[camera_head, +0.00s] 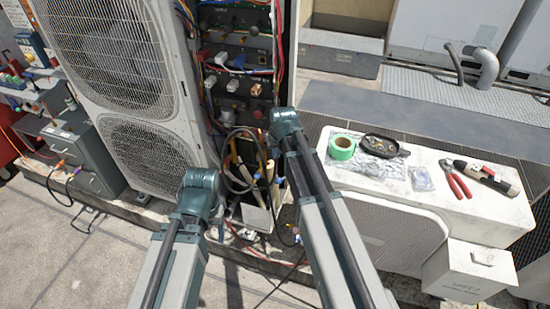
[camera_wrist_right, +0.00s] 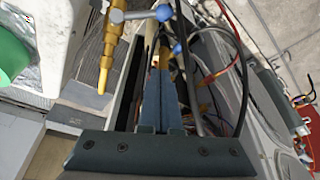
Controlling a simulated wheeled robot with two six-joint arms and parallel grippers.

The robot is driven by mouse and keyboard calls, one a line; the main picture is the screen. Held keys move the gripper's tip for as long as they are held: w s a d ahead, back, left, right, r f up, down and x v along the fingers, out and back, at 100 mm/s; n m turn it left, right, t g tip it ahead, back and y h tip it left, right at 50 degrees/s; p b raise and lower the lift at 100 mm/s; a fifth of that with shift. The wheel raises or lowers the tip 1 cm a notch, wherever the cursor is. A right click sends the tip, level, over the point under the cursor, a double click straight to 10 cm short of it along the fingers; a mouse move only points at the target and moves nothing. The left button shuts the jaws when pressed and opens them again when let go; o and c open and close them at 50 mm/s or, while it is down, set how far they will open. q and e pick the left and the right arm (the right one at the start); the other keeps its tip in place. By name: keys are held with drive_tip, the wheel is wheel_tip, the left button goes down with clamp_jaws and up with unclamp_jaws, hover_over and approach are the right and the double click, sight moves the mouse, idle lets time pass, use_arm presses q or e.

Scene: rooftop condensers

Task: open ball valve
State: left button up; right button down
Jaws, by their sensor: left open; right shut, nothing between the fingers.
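A brass valve (camera_wrist_right: 111,42) shows at the upper left of the right wrist view. A grey lever with a round blue tip (camera_wrist_right: 163,12) extends right from it. My right gripper (camera_wrist_right: 165,70) is shut and empty. Its fingers are to the right of and below the valve in the picture, with a gap between. In the head view, my left arm's teal wrist is in front of the condenser's lower right side. My left gripper is open, its fingers largely hidden by that wrist. The valve cannot be made out clearly in the head view.
A tall condenser (camera_head: 115,60) stands left of an open panel (camera_head: 238,75) with wires. Cables and a second blue knob (camera_wrist_right: 177,48) are close to my right fingers. A white unit (camera_head: 470,215) at right carries green tape (camera_head: 342,147) and red pliers (camera_head: 457,180).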

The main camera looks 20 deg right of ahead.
drive_tip(key=b+x, duration=0.9)
drive_tip(key=x, duration=0.1)
drive_tip(key=s, duration=0.4)
drive_tip(key=shift+s+r+p, duration=0.2)
drive_tip(key=shift+r+p, duration=0.05)
drive_tip(key=shift+p, duration=0.1)
